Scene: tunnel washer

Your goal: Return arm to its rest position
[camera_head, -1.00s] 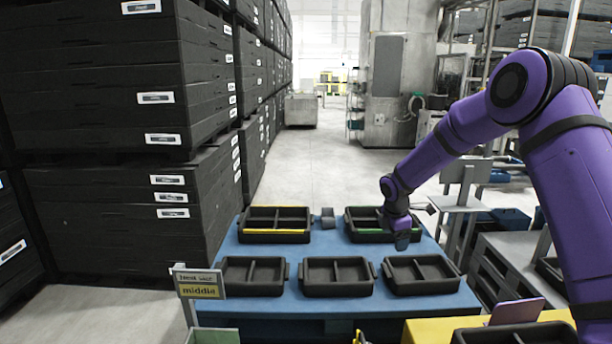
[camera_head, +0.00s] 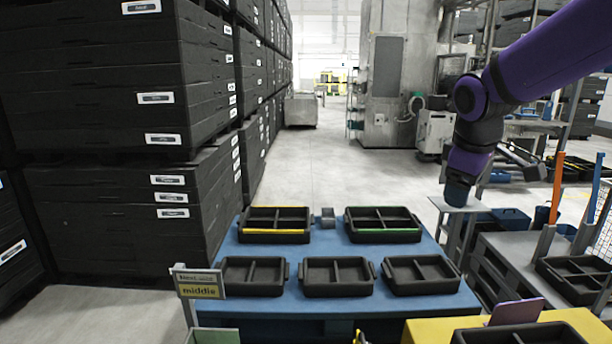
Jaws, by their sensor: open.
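My purple arm reaches in from the upper right of the head view and bends downward at a dark joint. Its end, where my gripper (camera_head: 457,192) is, hangs at the right beyond the blue table (camera_head: 330,303), above a small pale stand. The fingers are small and partly lost against the background. I see nothing held in my gripper.
Black divided trays stand on the table: a yellow-edged one (camera_head: 274,238), a green-edged one (camera_head: 383,238) and several plain ones in front. A small grey block (camera_head: 328,218) sits between the back trays. Stacked black crates (camera_head: 120,225) fill the left. The pale stand (camera_head: 458,206) is close under my gripper.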

